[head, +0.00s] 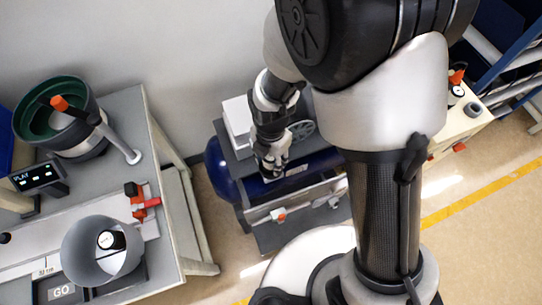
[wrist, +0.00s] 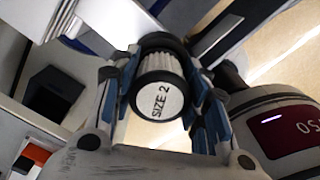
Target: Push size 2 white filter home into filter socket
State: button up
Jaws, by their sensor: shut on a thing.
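The white filter (wrist: 160,98) shows in the wrist view, with ribbed sides and a round white end face marked "SIZE 2". My gripper (wrist: 162,68) is shut on it, with a blue-lined finger on each side. A dark round rim (wrist: 160,41) lies just beyond the filter's far end. I cannot tell whether it is the filter socket or how far the filter is in it. In the head view my gripper (head: 272,168) is over the blue-tank machine (head: 225,172), and the filter there is too small or hidden to make out.
A bench (head: 125,110) with a green bowl feeder (head: 42,108) and a grey bowl (head: 78,250) stands at the left. Open floor (head: 480,195) lies at the right.

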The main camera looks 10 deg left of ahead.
jog(key=o, duration=1.2)
jog(key=shift+o, duration=1.2)
jog(key=shift+r+p, duration=2.9)
jog(key=shift+r, duration=0.7)
jog(key=shift+r, duration=0.15)
jog(key=shift+r+p, duration=1.6)
jog(key=shift+r, duration=0.3)
